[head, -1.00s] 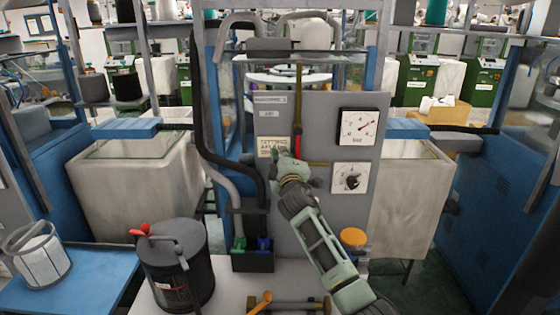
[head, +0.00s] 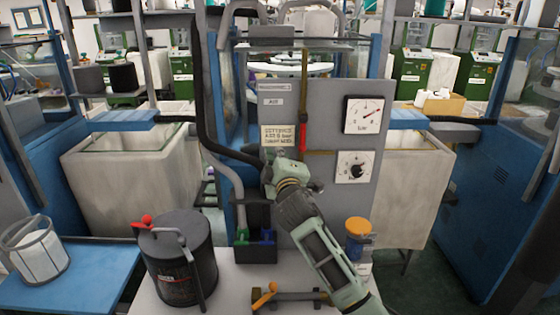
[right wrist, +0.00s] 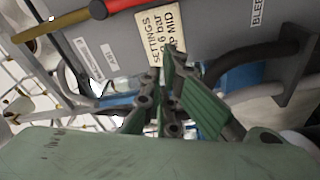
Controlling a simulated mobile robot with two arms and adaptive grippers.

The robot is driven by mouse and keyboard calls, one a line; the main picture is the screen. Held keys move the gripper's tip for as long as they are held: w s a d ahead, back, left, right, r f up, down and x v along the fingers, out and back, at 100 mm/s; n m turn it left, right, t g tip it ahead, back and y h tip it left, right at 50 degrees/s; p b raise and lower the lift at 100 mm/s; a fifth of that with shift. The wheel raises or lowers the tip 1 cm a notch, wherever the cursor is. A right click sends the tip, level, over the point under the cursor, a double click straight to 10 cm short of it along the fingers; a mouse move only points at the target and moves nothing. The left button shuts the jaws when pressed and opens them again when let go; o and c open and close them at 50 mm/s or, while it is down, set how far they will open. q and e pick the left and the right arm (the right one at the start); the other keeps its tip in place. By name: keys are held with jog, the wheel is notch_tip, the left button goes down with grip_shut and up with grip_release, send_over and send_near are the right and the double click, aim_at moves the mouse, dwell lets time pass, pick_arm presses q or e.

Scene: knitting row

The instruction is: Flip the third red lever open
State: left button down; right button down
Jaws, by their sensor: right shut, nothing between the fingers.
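A long red lever or sleeve (head: 302,132) stands upright against a brass pipe on the grey panel (head: 330,115). Part of a red piece (right wrist: 124,4) shows at the top edge in the right wrist view. I cannot tell which red lever is the third. My right gripper (head: 270,158) is in front of the panel, just below the yellow settings label (head: 278,135) and below left of the red lever, apart from it. Its green fingers (right wrist: 172,65) are shut and empty. My left gripper is out of view.
A black canister (head: 182,262) with a red knob (head: 146,219) stands on the white table. An orange-capped jar (head: 358,238) and brass fittings (head: 290,296) are near my right arm. Black and grey hoses run left of the panel. Two dials (head: 366,114) are on its right.

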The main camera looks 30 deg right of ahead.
jog(key=shift+v, duration=0.9)
jog(key=shift+s+d+r, duration=0.1)
